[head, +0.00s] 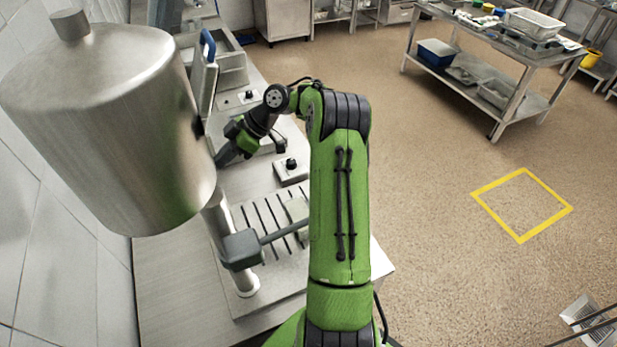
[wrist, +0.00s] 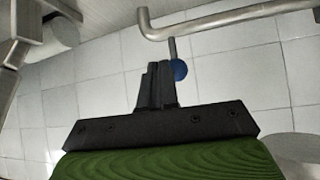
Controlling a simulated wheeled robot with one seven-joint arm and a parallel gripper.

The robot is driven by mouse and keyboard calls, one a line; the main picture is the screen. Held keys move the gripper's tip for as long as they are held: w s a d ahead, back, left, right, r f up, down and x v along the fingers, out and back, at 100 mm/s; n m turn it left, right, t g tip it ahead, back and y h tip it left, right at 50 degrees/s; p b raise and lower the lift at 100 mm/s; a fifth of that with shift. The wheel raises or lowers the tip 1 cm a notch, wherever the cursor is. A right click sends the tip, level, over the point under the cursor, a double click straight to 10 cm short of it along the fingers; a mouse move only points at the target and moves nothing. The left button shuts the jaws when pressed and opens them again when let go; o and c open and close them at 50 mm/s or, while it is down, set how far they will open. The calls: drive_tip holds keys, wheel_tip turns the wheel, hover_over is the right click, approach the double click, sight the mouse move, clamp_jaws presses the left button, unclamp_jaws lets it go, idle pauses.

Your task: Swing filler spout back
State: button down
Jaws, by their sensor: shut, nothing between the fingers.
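A bent steel tube (wrist: 215,23), which looks like the filler spout, crosses the top of the wrist view, with its curved end at the left. A thin rod hangs from it and ends in a blue ball knob (wrist: 179,69). My gripper (wrist: 156,72) is shut and empty. Its fingertips are right beside the knob, on its left, and overlap the rod's lower end in the picture; I cannot tell if they touch. In the head view my gripper (head: 226,153) is at the right edge of the large steel tank (head: 110,120); spout and knob cannot be made out there.
A steel post (head: 222,220) with a grey block (head: 240,249) and rod stands below the tank, beside a slotted tray (head: 268,213). A blue handle (head: 208,45) rises behind on the counter. A tiled wall is at the left.

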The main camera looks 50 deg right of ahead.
drive_tip(key=shift+w+a+r, duration=0.1)
drive_tip(key=shift+w+a, duration=0.1)
drive_tip(key=shift+a, duration=0.25)
drive_tip(key=shift+w+a, duration=0.1)
drive_tip(key=shift+a, duration=0.05)
drive_tip(key=p+v, duration=0.5)
drive_tip(key=v, duration=1.1)
drive_tip(key=shift+d, duration=0.2)
